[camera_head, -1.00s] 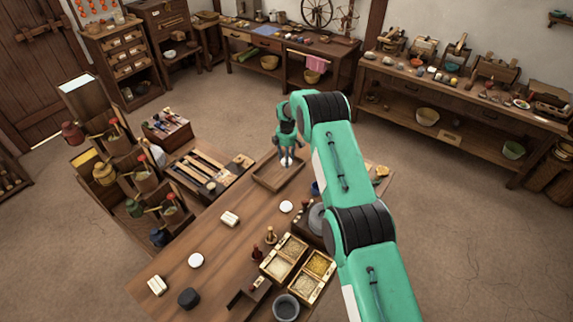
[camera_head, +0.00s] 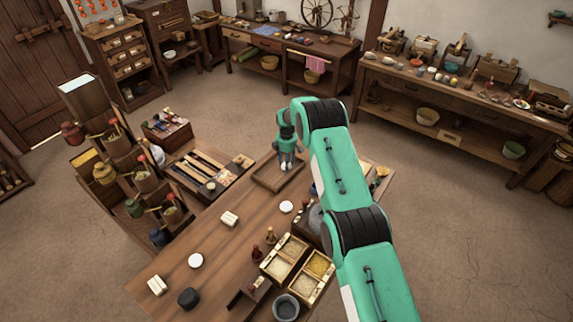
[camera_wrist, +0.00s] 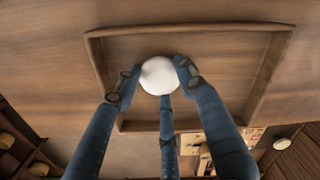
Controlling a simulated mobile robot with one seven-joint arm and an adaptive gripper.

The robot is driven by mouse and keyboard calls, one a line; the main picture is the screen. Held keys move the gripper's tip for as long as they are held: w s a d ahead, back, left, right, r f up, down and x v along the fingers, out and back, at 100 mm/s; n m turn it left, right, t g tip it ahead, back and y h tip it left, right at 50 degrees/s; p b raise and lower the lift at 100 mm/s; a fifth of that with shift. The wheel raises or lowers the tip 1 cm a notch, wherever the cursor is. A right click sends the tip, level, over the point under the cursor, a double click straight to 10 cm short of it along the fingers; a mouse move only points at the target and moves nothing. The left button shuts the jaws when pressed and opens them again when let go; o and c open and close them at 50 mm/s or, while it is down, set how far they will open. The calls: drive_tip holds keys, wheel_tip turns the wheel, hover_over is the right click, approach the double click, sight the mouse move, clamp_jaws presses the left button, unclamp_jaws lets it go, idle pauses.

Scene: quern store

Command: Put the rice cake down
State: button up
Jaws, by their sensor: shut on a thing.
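The rice cake (camera_wrist: 158,76) is a round white piece held between the fingers of my gripper (camera_wrist: 158,78), as the wrist view shows. In the head view my gripper (camera_head: 286,165) is over the shallow wooden tray (camera_head: 265,181). The tray (camera_wrist: 272,72) fills much of the wrist view, with its raised rim around the rice cake's place in the picture. I cannot tell whether the rice cake touches the tray floor. In the head view the rice cake is small and mostly hidden by the fingers.
Other round white pieces (camera_head: 195,261) and pale blocks (camera_head: 229,219) lie on the wooden table (camera_head: 190,238). A compartment box of grains (camera_head: 283,261) and a dark bowl (camera_head: 286,307) stand at the near right. A tool tray (camera_head: 205,172) sits left of the wooden tray.

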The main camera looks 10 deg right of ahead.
drive_tip(key=shift+f, duration=0.2)
drive_tip(key=o, duration=1.1)
drive_tip(key=shift+r, duration=0.2)
drive_tip(key=shift+r, duration=6)
